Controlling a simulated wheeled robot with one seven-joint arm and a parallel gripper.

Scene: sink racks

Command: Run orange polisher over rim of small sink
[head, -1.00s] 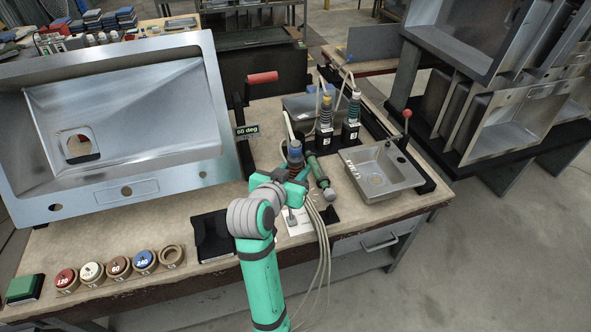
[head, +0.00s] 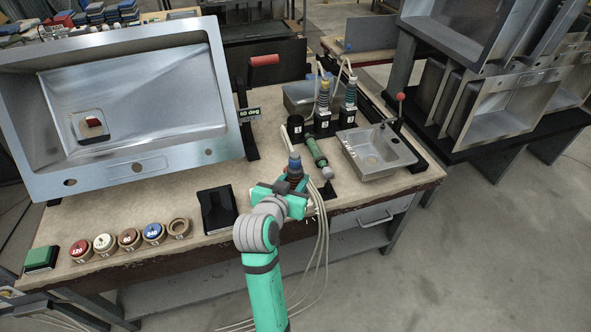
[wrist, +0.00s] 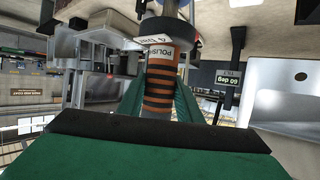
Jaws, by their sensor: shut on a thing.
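The orange polisher shows in the wrist view (wrist: 160,78) as an orange and black ribbed body with a white label, upright between the green fingers. My gripper (wrist: 160,103) is shut on it. In the head view my gripper (head: 290,192) holds it above the bench front, left of the small sink; its blue-topped upper end (head: 294,166) shows, and its lower end is hidden by my arm. The small sink (head: 400,158) is a shallow grey metal basin with a flat rim, on the right of the bench, apart from the polisher.
A big tilted sink (head: 225,140) fills the left. A green tool (head: 316,152) lies between my gripper and the small sink. Two tools (head: 324,108) stand behind, near a black holder (head: 296,129). A red-knobbed lever (head: 400,98) rises behind the small sink. Numbered discs (head: 104,243) line the front left.

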